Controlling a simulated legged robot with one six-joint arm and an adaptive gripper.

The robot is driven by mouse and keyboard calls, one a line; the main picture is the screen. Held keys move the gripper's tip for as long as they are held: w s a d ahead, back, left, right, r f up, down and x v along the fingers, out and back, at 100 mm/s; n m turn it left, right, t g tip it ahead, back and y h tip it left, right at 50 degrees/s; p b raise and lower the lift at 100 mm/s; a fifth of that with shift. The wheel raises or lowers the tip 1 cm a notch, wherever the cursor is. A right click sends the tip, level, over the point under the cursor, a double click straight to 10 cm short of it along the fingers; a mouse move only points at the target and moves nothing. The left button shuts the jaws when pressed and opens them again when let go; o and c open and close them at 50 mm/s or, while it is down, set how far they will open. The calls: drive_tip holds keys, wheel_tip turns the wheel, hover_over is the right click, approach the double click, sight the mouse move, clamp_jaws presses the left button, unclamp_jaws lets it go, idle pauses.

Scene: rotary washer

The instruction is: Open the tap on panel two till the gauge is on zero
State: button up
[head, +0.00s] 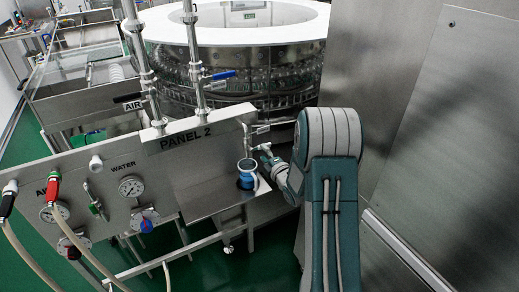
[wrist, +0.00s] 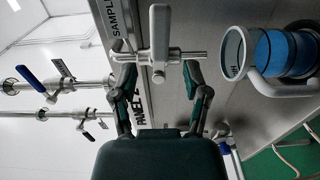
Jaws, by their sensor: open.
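Panel 2 (head: 190,146) is a steel panel with its name printed on the top edge; its lettering also shows sideways in the wrist view. A metal tap (wrist: 159,35) with a flat grey lever sits on a short pipe beside a label reading "SAMPL…", partly cut off. My gripper (wrist: 157,64) is open, with one finger on each side of the tap pipe; I cannot tell if they touch it. In the head view my gripper (head: 265,153) is small, at the panel's right end. A water gauge (head: 131,187) has a dial too small to read.
A blue and white handled cup (head: 247,179) stands near the tap, also in the wrist view (wrist: 285,52). Hoses hang at left. A large steel wall (head: 430,120) closes the right side.

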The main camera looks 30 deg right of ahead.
drive_tip(key=s, duration=0.8)
drive_tip(key=shift+d+f, duration=0.1)
drive_tip(key=c, duration=0.5)
drive_tip(key=shift+n, duration=0.4)
clamp_jaws()
drive_tip(key=w+d+f+n+g, duration=0.1)
drive_tip(key=w+f+n+g, duration=0.15)
drive_tip(key=w+n, duration=0.4)
drive_tip(key=w+d+f+n+g, duration=0.1)
drive_tip(key=w+f+n, duration=0.3)
drive_tip(key=n, duration=0.6)
drive_tip(key=shift+d+r, duration=0.1)
drive_tip(key=shift+r, duration=2.15)
